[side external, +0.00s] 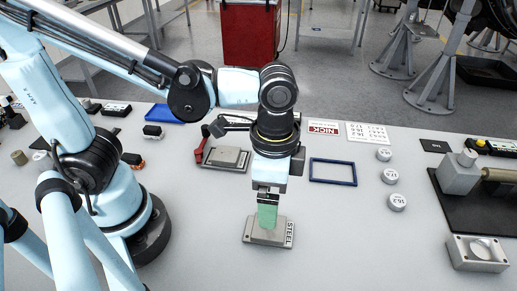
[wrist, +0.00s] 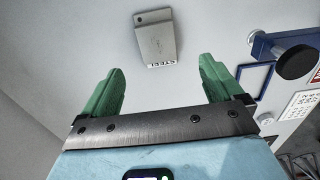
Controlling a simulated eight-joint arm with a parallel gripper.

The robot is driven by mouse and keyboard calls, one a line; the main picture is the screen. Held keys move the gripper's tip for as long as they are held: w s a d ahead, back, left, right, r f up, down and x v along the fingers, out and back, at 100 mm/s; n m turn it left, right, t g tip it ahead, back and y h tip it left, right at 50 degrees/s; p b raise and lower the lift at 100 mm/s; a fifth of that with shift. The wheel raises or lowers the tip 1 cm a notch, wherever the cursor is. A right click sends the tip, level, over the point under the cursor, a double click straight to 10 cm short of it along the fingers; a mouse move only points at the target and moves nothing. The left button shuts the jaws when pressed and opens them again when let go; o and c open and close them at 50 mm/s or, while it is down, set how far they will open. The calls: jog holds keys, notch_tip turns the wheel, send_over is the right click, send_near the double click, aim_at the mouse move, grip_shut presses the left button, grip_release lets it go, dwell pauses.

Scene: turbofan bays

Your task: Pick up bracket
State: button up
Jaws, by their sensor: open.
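A grey metal block labelled STEEL (side external: 256,237) lies flat on the table, below my gripper (side external: 267,222). It also shows in the wrist view (wrist: 157,42), with a small dark hole near its far end. No label reads bracket, so I cannot tell for certain that this block is the bracket. In the wrist view my gripper (wrist: 159,68) has its two green fingers spread wide, with nothing between them. The block appears beyond the fingertips, roughly centred between them. In the side external view the fingers overlap the block's far part; the exact height gap is unclear.
A blue frame (side external: 312,171) lies to the right of my gripper. Several round labelled weights (side external: 397,202) stand further right. A grey fixture block (side external: 476,254) sits at the front right, near a black mat (side external: 440,205). A tray with a plate (side external: 226,166) lies behind left.

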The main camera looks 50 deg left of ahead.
jog(key=shift+s+d+f, duration=0.1)
jog(key=shift+f, duration=2.05)
jog(key=shift+s+d+f, duration=0.1)
jog(key=shift+f, duration=2.05)
jog(key=c, duration=1.5)
jog(key=shift+r, duration=0.1)
